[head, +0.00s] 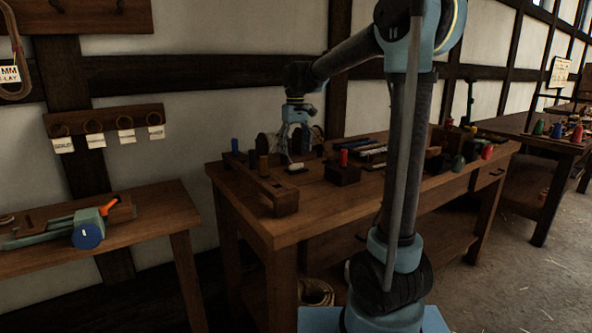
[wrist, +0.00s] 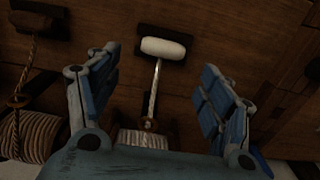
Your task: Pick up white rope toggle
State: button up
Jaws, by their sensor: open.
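The white rope toggle (wrist: 163,48) is a short rounded capsule resting on a dark block in the wrist view, just beyond my fingertips. A small white piece (head: 295,167), which looks like the same toggle, lies on the workbench in the head view. In the head view my gripper (head: 296,148) points down over the back left of the bench, just above the white piece.
A rope coil (wrist: 38,137) is at the left. On the workbench (head: 312,217), a wooden rack (head: 262,187) stands left and a dark block with a red peg (head: 343,158) right.

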aim_at(296, 167)
jog(key=shift+s+f, duration=0.15)
jog(key=shift+f, duration=2.7)
jog(key=c, duration=0.9)
